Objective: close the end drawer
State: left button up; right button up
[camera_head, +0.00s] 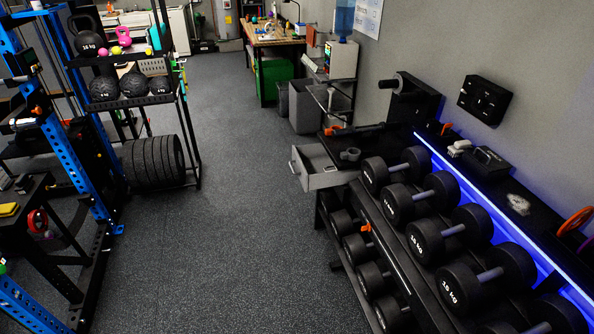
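The end drawer (325,180) is light grey and sits at the far end of the dumbbell rack (392,258). It is pulled out to the left over the aisle, with its open top showing. Neither of my grippers shows in the head view.
Dumbbells (424,240) fill the rack's tiers along the right wall. Grey bins (304,107) and a workbench (272,37) stand beyond the drawer. A blue rig (72,165) and a kettlebell shelf (132,102) line the left. The grey floor (225,210) between is clear.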

aim_at(308, 161)
jog(key=i+j+z, duration=0.1)
jog(key=i, duration=0.35)
jog(key=i+j+z, duration=0.1)
jog(key=i, duration=0.3)
